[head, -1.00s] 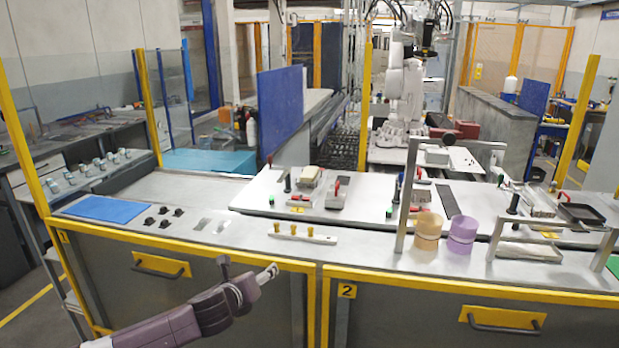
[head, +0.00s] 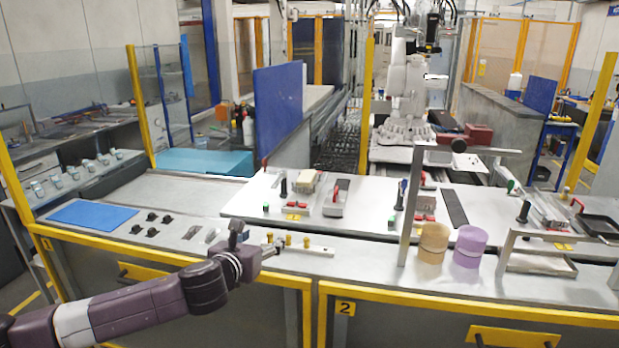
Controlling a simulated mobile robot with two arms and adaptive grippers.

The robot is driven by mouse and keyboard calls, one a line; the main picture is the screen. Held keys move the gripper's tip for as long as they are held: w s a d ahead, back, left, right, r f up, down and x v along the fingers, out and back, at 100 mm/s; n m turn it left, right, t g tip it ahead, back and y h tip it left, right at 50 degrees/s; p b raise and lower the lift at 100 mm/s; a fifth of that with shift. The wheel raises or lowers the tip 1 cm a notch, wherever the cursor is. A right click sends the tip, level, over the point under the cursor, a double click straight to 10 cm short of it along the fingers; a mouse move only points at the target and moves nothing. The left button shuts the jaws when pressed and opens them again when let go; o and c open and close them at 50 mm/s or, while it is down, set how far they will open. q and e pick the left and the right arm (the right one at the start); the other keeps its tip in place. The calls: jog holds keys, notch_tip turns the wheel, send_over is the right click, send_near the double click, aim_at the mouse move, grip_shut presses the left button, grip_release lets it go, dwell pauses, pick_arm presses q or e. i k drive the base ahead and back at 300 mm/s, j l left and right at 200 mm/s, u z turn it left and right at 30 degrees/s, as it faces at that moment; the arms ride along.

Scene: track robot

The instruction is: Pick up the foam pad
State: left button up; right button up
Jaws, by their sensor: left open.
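A flat blue rectangle (head: 93,214), which looks like the foam pad, lies at the left end of the grey bench top. It lies flat with nothing on it. My left gripper (head: 274,243) is well to the right of the pad, over the front of the bench. It is open, with its tips beside a white bar with brass pegs (head: 300,245). I cannot tell whether it touches the bar. My right gripper is out of view.
Small black parts (head: 151,223) lie between the pad and my left arm. A white board with fixtures (head: 240,205) is behind. An orange cylinder (head: 432,243), a purple cylinder (head: 470,246) and a metal frame (head: 406,215) stand to the right.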

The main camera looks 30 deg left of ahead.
aim_at(307, 179)
jog(key=i+j, duration=0.15)
jog(key=i, duration=0.25)
jog(key=i+j, duration=0.15)
jog(key=i, duration=0.25)
jog(key=i+j, duration=0.15)
jog(key=i, duration=0.25)
